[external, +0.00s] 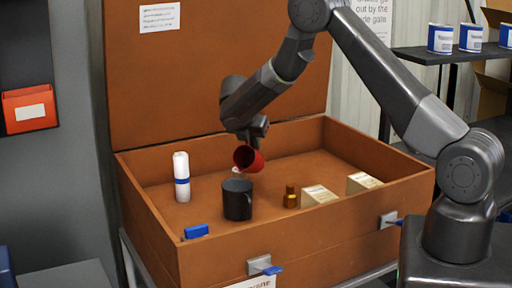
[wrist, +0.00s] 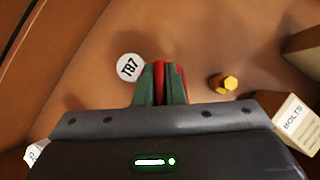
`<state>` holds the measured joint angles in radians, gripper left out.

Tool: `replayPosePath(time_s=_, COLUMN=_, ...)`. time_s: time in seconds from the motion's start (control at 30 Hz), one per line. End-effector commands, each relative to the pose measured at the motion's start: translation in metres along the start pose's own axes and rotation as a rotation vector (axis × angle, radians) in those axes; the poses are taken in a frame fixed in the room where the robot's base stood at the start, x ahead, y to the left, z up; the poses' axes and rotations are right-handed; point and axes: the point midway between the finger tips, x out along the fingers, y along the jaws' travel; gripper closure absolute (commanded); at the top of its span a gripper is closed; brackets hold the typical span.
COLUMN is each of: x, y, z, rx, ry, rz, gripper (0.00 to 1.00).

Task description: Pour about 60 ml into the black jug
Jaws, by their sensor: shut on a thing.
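My gripper (external: 252,136) is shut on a red cup (external: 257,163) and holds it above the black jug. The cup is tilted, its dark mouth turned to the lower left. In the wrist view the green fingertips (wrist: 160,85) close on a red strip of the cup (wrist: 160,70). The jug is not visible there, and the liquid level is hidden.
The brown case (external: 150,228) holds a white cylinder with a blue band (external: 182,178), a blue block (external: 196,231), a brass fitting (external: 290,197) and two boxes (external: 318,195) (external: 362,182).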

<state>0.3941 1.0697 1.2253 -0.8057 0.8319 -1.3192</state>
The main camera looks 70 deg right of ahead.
Motion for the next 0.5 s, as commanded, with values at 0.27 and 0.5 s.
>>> replayPosePath(time_s=0.27, x=0.003, y=0.001, z=0.002, rx=0.002, ry=0.047, rz=0.003, gripper=1.0)
replayPosePath(time_s=0.5, x=0.015, y=0.001, z=0.0, rx=0.003, ry=0.15, rz=0.002, gripper=1.0)
